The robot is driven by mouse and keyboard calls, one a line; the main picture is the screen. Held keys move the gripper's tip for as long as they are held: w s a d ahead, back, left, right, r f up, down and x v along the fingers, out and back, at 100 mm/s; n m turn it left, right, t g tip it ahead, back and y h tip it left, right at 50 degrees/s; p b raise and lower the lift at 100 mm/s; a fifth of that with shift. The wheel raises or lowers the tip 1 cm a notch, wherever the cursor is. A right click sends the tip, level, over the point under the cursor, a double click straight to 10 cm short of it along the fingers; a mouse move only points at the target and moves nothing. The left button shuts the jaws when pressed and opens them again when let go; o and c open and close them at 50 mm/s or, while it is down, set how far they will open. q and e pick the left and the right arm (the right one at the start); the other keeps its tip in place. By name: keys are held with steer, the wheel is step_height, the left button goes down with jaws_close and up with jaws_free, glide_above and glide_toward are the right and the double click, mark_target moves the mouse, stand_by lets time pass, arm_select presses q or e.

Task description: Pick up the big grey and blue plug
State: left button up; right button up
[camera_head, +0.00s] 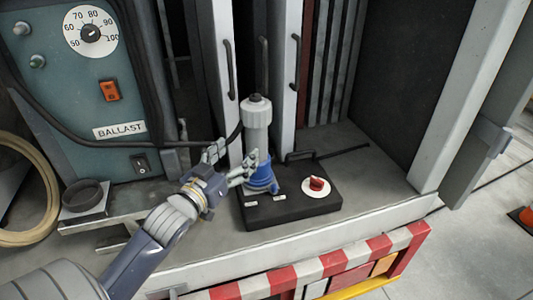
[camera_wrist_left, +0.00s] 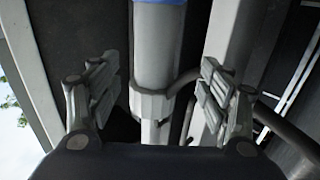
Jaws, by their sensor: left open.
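The big plug (camera_head: 257,130) stands upright in the head view, with a grey body and collar on top and a blue lower part (camera_head: 262,178). It sits on a black box (camera_head: 290,208) on the grey ledge. My left gripper (camera_head: 232,162) is open at the plug's left side, near its lower half. In the left wrist view the plug (camera_wrist_left: 158,55) runs between the two spread fingers of my left gripper (camera_wrist_left: 162,85), with gaps on both sides. The blue part shows at the top edge there. My right gripper is not in view.
A red knob (camera_head: 316,184) is on the black box, right of the plug. A teal panel (camera_head: 95,75) with a dial and "BALLAST" label stands at left. A dark cable runs behind the plug. Grey uprights with handles stand behind. The ledge (camera_head: 385,190) is clear at right.

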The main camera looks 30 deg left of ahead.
mark_target(251, 138)
arm_select(q)
steer(key=shift+w+r, duration=0.1)
steer(key=shift+w, duration=0.45)
steer(key=shift+w+r, duration=0.15)
steer(key=shift+r, duration=0.05)
steer(key=w+p, duration=0.1)
steer(key=w, duration=0.2)
steer(key=shift+a, duration=0.1)
steer(key=w, duration=0.1)
steer(key=w+p, duration=0.1)
steer(key=w, duration=0.1)
steer(key=shift+d+r+p, duration=0.25)
steer(key=shift+r+p, duration=0.1)
steer(key=shift+w+f, duration=0.25)
steer(key=shift+w, duration=0.7)
steer(key=shift+w+a, duration=0.1)
steer(key=shift+w, duration=0.1)
steer(key=shift+s, duration=0.1)
steer(key=shift+c, duration=0.8)
steer(key=c, duration=1.4)
jaws_close()
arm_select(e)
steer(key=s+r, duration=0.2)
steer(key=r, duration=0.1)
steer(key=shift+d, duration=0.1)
